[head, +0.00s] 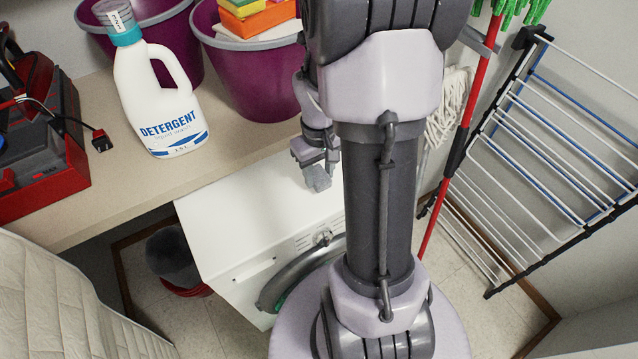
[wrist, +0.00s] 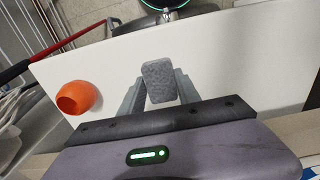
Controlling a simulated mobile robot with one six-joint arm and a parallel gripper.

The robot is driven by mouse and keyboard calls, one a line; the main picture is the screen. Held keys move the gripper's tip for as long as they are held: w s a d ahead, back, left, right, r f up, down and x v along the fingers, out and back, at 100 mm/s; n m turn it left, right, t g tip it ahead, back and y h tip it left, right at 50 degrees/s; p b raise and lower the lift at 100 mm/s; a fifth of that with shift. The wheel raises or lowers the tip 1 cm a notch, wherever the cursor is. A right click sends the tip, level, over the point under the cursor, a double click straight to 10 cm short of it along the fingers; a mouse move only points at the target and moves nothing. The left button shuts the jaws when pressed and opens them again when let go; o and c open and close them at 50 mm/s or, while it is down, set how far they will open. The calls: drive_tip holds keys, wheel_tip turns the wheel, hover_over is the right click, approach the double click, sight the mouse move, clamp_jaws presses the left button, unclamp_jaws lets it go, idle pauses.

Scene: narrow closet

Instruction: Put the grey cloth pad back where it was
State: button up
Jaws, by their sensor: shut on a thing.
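The grey cloth pad (wrist: 159,82) is a small speckled grey block. In the wrist view it stands between the two fingers of my gripper (wrist: 158,95), which is shut on it. In the head view my gripper (head: 316,160) points down over the white top of the washing machine (head: 235,225), with the pad (head: 318,179) at its fingertips. I cannot tell whether the pad touches the top. My arm hides part of the machine in the head view.
An orange cup-like pot (wrist: 78,97) lies on the white top beside my gripper. A detergent bottle (head: 155,90), a purple tub (head: 260,85) with sponges and a red toolbox (head: 40,140) stand on the counter. A drying rack (head: 560,150) and a red-handled mop (head: 455,150) are at right.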

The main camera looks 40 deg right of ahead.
sight(319, 175)
wheel_tip(319, 175, down, 4)
drive_tip(key=shift+b, duration=1)
drive_tip(key=shift+r, duration=0.25)
drive_tip(key=shift+c, duration=0.7)
drive_tip(key=shift+f, duration=0.1)
drive_tip(key=o, duration=1.3)
